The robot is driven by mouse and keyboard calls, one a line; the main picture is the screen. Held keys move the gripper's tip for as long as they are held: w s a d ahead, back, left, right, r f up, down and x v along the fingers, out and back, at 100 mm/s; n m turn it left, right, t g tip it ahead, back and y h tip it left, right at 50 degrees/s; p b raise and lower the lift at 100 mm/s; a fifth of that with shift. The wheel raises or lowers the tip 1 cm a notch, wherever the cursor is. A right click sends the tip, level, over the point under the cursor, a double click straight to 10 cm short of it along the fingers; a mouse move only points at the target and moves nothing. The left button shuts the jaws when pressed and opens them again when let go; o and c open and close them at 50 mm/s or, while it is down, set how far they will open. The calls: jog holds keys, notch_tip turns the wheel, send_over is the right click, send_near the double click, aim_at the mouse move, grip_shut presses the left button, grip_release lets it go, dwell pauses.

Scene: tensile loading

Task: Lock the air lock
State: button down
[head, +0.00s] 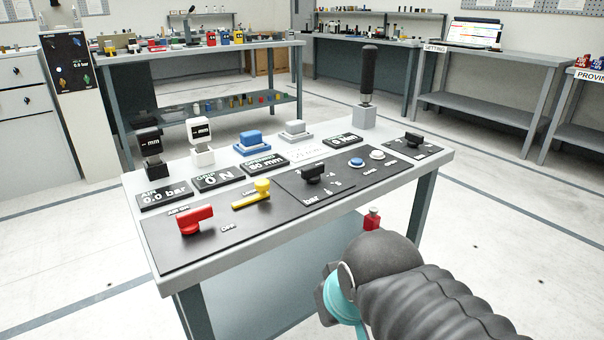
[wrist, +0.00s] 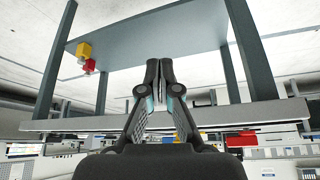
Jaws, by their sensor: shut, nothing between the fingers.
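A red lever handle (head: 193,221) sits at the left end of the black control panel (head: 225,239), by "AIR ON" and "OFF" labels. A yellow lever handle (head: 252,194) is to its right, with a small label too blurred to read surely. In the head view my arm is at the lower right, in front of the bench, and its fingertips are hidden. In the wrist view my gripper (wrist: 160,70) is shut and empty, its fingertips together.
The bench (head: 440,160) also carries a black knob (head: 313,174), blue and white buttons, display blocks and an upright black handle (head: 368,72). A red item (head: 372,219) is below the bench top near my arm. Other benches stand behind; the floor between is open.

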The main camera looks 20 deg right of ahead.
jog(key=shift+a, duration=0.1)
jog(key=w+d+r+m+g+y, duration=0.2)
jog(key=w+r+m+g+y, duration=0.15)
jog(key=w+r+m, duration=0.95)
jog(key=w+d+r+m+y, duration=0.1)
jog(key=w+d+m+y, duration=0.2)
jog(key=w, duration=0.4)
jog(key=w+d+r+m+y, duration=0.1)
jog(key=w+d+m+y, duration=0.2)
jog(key=w+d, duration=0.3)
jog(key=shift+w+d+r+m+g, duration=0.3)
jog(key=shift+w+r+m+g, duration=0.1)
jog(key=shift+w, duration=0.3)
